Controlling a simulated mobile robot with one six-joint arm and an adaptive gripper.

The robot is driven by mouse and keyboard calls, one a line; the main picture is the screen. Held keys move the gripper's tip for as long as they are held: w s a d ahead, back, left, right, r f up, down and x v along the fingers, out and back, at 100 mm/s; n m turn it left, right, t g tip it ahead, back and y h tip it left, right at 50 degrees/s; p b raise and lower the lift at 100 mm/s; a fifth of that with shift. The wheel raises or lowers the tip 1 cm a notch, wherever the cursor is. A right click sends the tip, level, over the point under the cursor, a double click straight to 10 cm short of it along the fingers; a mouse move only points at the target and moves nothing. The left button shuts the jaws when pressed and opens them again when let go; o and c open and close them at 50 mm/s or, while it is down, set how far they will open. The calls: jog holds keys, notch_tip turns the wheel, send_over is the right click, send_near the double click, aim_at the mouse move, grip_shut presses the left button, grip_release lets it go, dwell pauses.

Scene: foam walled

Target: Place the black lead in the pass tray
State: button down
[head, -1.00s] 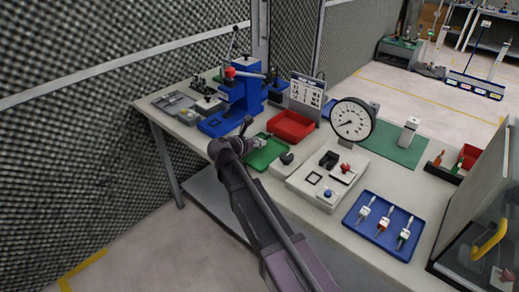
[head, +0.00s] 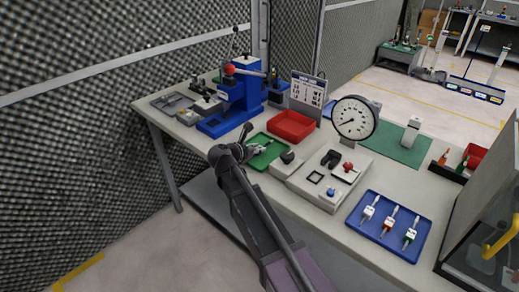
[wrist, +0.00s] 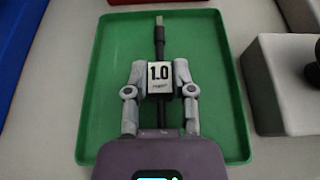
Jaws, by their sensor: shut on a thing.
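The black lead (wrist: 160,38) has a white tag marked 1.0 and a pale metal tip. My gripper (wrist: 160,73) is shut on it at the tag, with one finger on each side. In the wrist view the lead points away from me across the green tray (wrist: 218,105), which has no readable label. The tray floor around the lead is bare; whether the lead touches it I cannot tell. In the head view my gripper (head: 252,148) is over the left part of the green tray (head: 270,162), and the lead is too small to make out.
A red tray (head: 291,125) stands behind the green one. A grey box with a dark knob (head: 288,158) is close on its right. A blue press (head: 243,88) stands to the left. A blue tray (head: 370,238) with several leads and a dial gauge (head: 354,118) are to the right.

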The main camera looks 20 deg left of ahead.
jog(key=shift+c, duration=2.3)
grip_release()
jog(key=shift+r+p, duration=0.15)
jog(key=shift+p, duration=0.15)
jog(key=p+v, duration=0.4)
jog(key=v, duration=0.8)
